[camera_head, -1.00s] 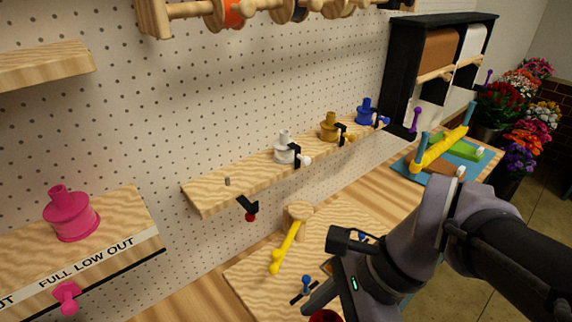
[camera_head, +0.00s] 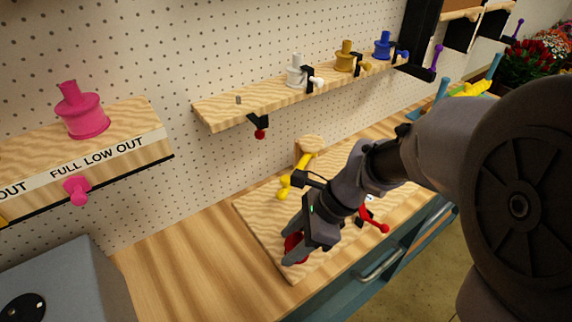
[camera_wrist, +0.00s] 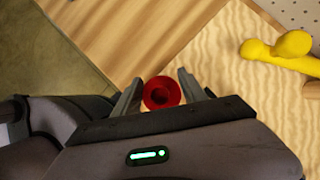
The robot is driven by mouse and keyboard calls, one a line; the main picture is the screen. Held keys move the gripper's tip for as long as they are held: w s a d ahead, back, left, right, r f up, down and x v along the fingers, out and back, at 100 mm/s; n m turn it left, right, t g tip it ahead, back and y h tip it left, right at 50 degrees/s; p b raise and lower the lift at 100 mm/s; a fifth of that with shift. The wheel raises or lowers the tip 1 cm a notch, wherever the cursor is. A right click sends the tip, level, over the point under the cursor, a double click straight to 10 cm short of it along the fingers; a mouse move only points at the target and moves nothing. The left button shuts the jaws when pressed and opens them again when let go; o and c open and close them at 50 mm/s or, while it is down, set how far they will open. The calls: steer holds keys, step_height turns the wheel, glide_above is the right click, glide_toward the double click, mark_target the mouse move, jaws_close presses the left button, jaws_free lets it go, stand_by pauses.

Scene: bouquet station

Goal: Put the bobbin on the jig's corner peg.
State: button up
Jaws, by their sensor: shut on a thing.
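My gripper (camera_head: 296,250) is shut on a red bobbin (camera_head: 291,243) over the near left corner of the pale wooden jig board (camera_head: 262,222). In the wrist view the bobbin (camera_wrist: 162,93) shows end-on as a red ring with a dark centre hole, between the two grey fingers. The board (camera_wrist: 228,62) lies below and to the right of it. The corner peg cannot be made out; the bobbin and gripper cover that corner. I cannot tell whether the bobbin touches the board or a peg.
The jig carries a yellow lever (camera_head: 284,187) and a red-handled clamp (camera_head: 376,222). The wall shelf (camera_head: 218,113) holds white (camera_head: 296,72), ochre (camera_head: 345,58) and blue (camera_head: 382,47) bobbins; its left peg (camera_head: 238,100) is bare. A pink bobbin (camera_head: 82,112) stands at left.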

mark_target(290, 249)
steer(key=f+b, duration=0.2)
steer(key=f, duration=0.2)
steer(key=shift+w+a+b, duration=0.15)
steer(key=shift+w+b, duration=0.15)
steer(key=shift+b, duration=0.1)
steer(key=shift+r, duration=0.25)
steer(key=shift+f, duration=0.1)
steer(key=o, duration=1.3)
steer(key=shift+o, duration=0.2)
steer(key=p+v, duration=0.6)
steer(key=v, duration=0.6)
steer(key=s+d+r+n+t+h, duration=0.2)
steer(key=s+r+n+t+h, duration=0.2)
steer(key=s+r+n, duration=0.4)
steer(key=s+n+t, duration=0.1)
steer(key=s+n, duration=0.2)
steer(key=n, duration=0.3)
steer(key=shift+t, duration=0.3)
